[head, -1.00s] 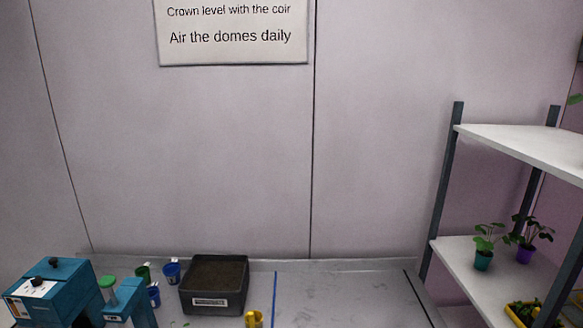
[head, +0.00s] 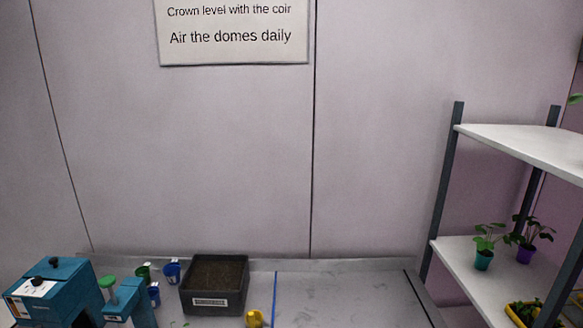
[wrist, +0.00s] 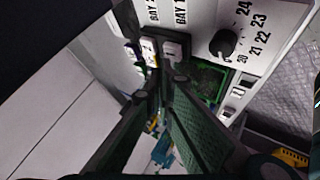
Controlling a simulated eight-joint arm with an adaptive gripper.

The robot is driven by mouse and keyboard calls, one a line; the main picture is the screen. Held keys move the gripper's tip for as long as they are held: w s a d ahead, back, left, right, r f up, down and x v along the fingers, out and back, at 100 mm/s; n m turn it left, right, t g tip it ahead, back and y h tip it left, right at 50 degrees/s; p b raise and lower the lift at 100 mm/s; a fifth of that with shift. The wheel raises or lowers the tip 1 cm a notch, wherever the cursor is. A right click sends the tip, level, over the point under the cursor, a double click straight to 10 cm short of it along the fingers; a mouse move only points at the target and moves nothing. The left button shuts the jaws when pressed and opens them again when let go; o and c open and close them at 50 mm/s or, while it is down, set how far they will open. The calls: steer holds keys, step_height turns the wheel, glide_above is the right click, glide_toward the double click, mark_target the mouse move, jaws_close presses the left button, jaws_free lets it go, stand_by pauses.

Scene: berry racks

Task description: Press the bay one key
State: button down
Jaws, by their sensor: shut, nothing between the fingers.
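In the wrist view, a pale control panel carries the printed labels BAY 1 and BAY 2. The bay one key (wrist: 171,50) is a light key below the BAY 1 label. The bay two key (wrist: 148,50) sits just to its left. My gripper (wrist: 161,80) is shut and empty, its fingertips close to the lower side of the bay one key. I cannot tell whether they touch it. Neither my gripper nor the panel can be made out in the head view.
A dark dial (wrist: 223,43) with numbers sits right of the keys. In the head view, a teal machine (head: 60,285), blue cups (head: 172,272), a dark coir tray (head: 213,302) and a yellow item (head: 254,319) stand on the bench. A plant shelf (head: 455,250) is at right.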

steer(key=shift+f+b, duration=0.55)
steer(key=shift+f, duration=0.05)
stand_by(0.6)
steer(key=shift+r, duration=0.15)
steer(key=shift+r+p, duration=0.4)
steer(key=shift+r, duration=0.1)
stand_by(0.4)
steer(key=shift+r+p, duration=1.9)
steer(key=shift+r, duration=1.1)
